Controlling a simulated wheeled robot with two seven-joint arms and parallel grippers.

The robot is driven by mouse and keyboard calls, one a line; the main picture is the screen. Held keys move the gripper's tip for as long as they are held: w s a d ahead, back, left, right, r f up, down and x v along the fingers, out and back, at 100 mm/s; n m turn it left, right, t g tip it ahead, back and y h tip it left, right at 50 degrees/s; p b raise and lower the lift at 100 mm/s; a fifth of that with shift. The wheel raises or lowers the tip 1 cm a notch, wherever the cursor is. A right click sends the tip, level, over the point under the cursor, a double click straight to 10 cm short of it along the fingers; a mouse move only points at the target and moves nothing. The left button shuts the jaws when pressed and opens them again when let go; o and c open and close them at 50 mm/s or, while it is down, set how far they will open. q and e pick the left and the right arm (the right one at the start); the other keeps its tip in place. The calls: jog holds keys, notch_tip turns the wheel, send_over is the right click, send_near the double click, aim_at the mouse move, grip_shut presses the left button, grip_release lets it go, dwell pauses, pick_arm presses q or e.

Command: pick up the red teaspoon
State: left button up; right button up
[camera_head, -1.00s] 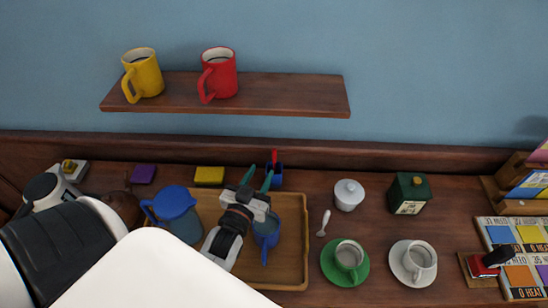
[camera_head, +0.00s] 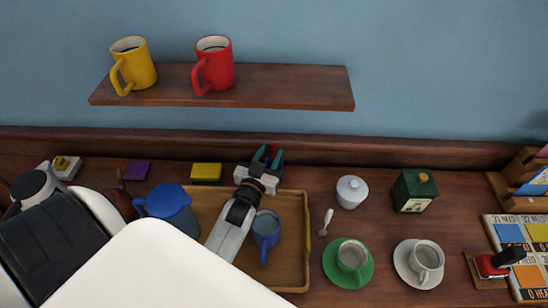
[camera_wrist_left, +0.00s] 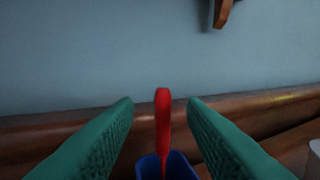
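The red teaspoon (camera_wrist_left: 163,120) stands upright in a small blue holder (camera_wrist_left: 168,168), its handle rising above the rim in the left wrist view. My left gripper (camera_head: 268,154) is at the back of the tray in the head view, at the holder. Its two green fingers (camera_wrist_left: 162,118) are open, one on each side of the spoon handle, with a gap on both sides. In the head view the gripper hides the spoon and most of the holder. My right gripper is not in view.
A wooden tray (camera_head: 293,248) holds a blue mug (camera_head: 266,228) and a blue-lidded jug (camera_head: 172,208). A white spoon (camera_head: 326,221), white lidded pot (camera_head: 351,191) and green canister (camera_head: 414,191) stand to the right. A wooden shelf (camera_head: 290,87) with two mugs hangs above.

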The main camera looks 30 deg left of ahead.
aim_at(273, 149)
pick_arm(q)
jog(key=p+x, duration=0.1)
jog(key=x, duration=0.3)
jog(key=shift+w+d+r+p, duration=0.1)
jog(key=shift+w+r+p, duration=0.15)
jog(key=shift+p, duration=0.15)
jog(key=shift+w+f, duration=0.15)
jog(key=shift+w, duration=0.25)
jog(key=shift+s, duration=0.1)
jog(key=c, duration=0.3)
grip_shut()
